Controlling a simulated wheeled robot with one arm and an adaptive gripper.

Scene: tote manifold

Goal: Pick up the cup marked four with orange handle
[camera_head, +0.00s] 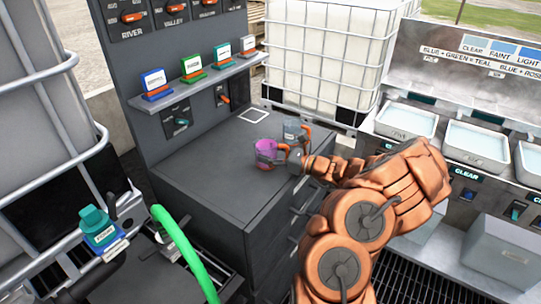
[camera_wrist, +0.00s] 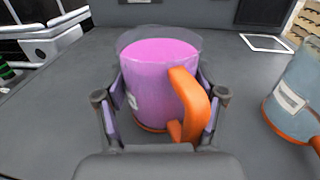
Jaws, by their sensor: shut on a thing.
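A clear cup with pink liquid and an orange handle (camera_wrist: 160,85) fills the middle of the wrist view. It stands upright, and its base looks to be on or just above the dark counter. My gripper (camera_wrist: 160,108) is shut on this cup, with a finger on each side and the handle facing me. The same cup shows in the head view (camera_head: 265,152). A second cup with pale blue-grey liquid and an orange handle (camera_wrist: 298,95) stands to its right; it also shows in the head view (camera_head: 293,132). Both have white labels whose marks I cannot read.
The dark counter (camera_head: 215,185) is clear to the left of the cups. A white square outline (camera_head: 254,116) is marked behind them. A shelf (camera_head: 200,92) with several coloured signs is above. Water-filled basins (camera_head: 405,122) stand at right; a green hose (camera_head: 185,250) is at lower left.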

